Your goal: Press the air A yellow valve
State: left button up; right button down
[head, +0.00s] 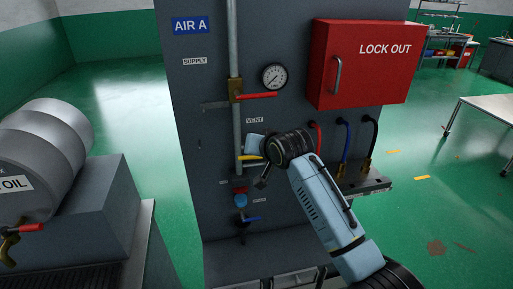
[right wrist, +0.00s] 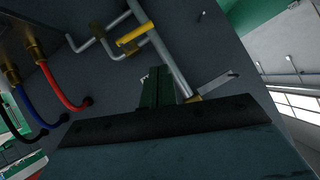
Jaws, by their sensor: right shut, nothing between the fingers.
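The yellow valve handle (head: 250,157) sits low on the vertical pipe of the AIR A panel (head: 191,26), below the VENT label. It is partly hidden by my right wrist. In the right wrist view the yellow handle (right wrist: 134,34) lies across the pipework, just beyond my fingertips. My right gripper (right wrist: 157,73) is shut and empty, its dark fingers together and pointing toward the panel, with a visible gap to the yellow handle in the picture. In the head view the right hand is beside the handle, its fingers small and dark. My left gripper is out of view.
A red-handled supply valve (head: 257,96) and a gauge (head: 274,76) are above. A blue handle (head: 248,219) is below. A red LOCK OUT box (head: 360,62) and coloured hoses (right wrist: 60,85) are beside the pipework.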

jog(key=shift+s+d+r, duration=0.1)
jog(key=shift+s+r, duration=0.2)
jog(key=shift+s, duration=0.2)
jog(key=s+d+f+g+h+b, duration=0.1)
jog(key=s+d+f+b, duration=0.1)
jog(key=f, duration=1)
jog(key=s+d+f+g+b, duration=0.1)
jog(key=s+d+f+b, duration=0.15)
jog(key=f, duration=0.95)
jog(key=s+d+f+g+h+b, duration=0.1)
jog(key=s+d+f+b, duration=0.1)
jog(key=s+f, duration=0.5)
jog(key=s+d+f+g+b, duration=0.1)
jog(key=s+d+f, duration=0.2)
jog(key=f, duration=0.8)
jog(key=s+d+f+g+h+b, duration=0.1)
jog(key=s+d+f+b, duration=0.1)
jog(key=s+f, duration=0.5)
jog(key=s+d+f+n+g+b, duration=0.1)
jog(key=s+d+f+b, duration=0.1)
jog(key=s+f, duration=0.6)
jog(key=s+d+f+n+g+h+b, duration=0.1)
jog(key=s+d+f, duration=0.3)
jog(key=s+f, duration=0.5)
jog(key=s+d+f+g+b, duration=0.3)
jog(key=s+f, duration=0.6)
jog(key=s, duration=1.3)
jog(key=shift+d+n+b, duration=0.4)
jog(key=shift+d+b, duration=0.1)
jog(key=shift+d, duration=0.1)
